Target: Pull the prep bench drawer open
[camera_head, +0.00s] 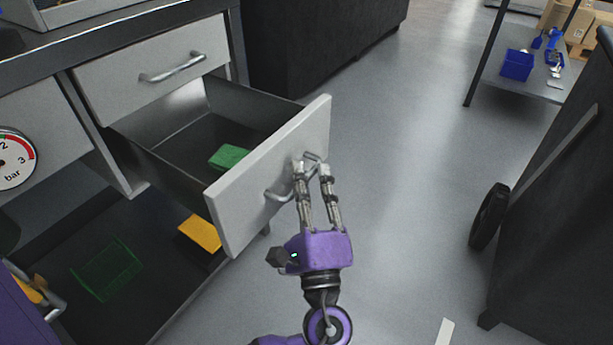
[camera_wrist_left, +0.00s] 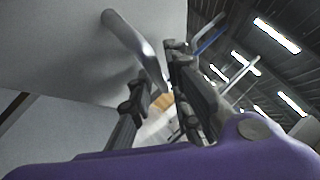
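The prep bench drawer (camera_head: 290,150) is pulled well out from the bench, its light grey front standing clear and its dark inside showing. A green block (camera_head: 229,157) lies in it. The metal bar handle (camera_head: 279,196) is on the drawer front; a metal bar handle also shows in the left wrist view (camera_wrist_left: 132,42). My purple left gripper (camera_head: 313,172) is at the handle, its two fingers apart. In the left wrist view, the bar runs between the fingers (camera_wrist_left: 157,70), with a gap visible beside it. Contact is hard to judge. My right gripper is not in view.
A closed drawer (camera_head: 150,75) is above the open one. Below is a dark shelf with a yellow item (camera_head: 201,233) and a green wire basket (camera_head: 107,268). A dark cart with a wheel (camera_head: 489,216) stands at right. The grey floor (camera_head: 405,180) between is clear.

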